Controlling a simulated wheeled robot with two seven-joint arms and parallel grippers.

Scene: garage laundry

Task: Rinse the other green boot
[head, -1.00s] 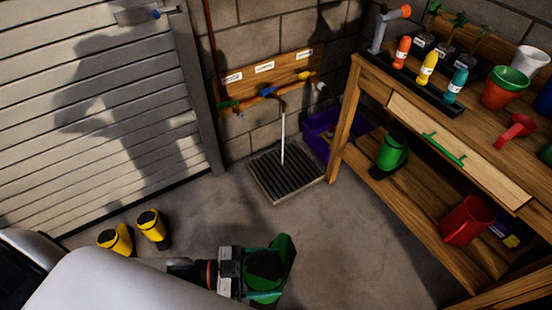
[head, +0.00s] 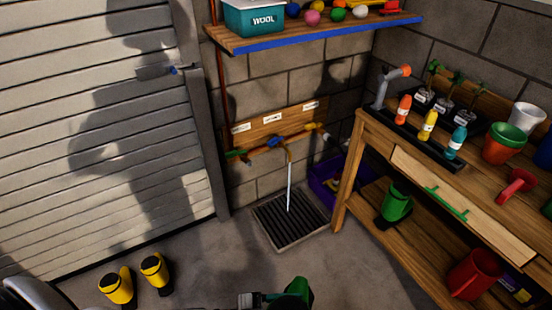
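One green boot (head: 299,291) is at the bottom edge, partly cut off, held by my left gripper (head: 262,300). Only a little of that gripper shows, against the boot's left side; its fingertips are hard to make out. A second green boot (head: 396,203) with a dark sole stands on the bench's lower shelf. A thin stream of water (head: 289,188) runs from the wall tap (head: 279,143) onto the dark drain grate (head: 290,220). The held boot is in front of the grate, apart from the water. My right gripper is not in view.
Two yellow boots (head: 117,286) stand on the floor at left by the shutter door (head: 90,130). A purple crate (head: 326,180) sits between grate and wooden bench (head: 345,175). A wall shelf (head: 330,32) hangs above the tap. Floor before the grate is clear.

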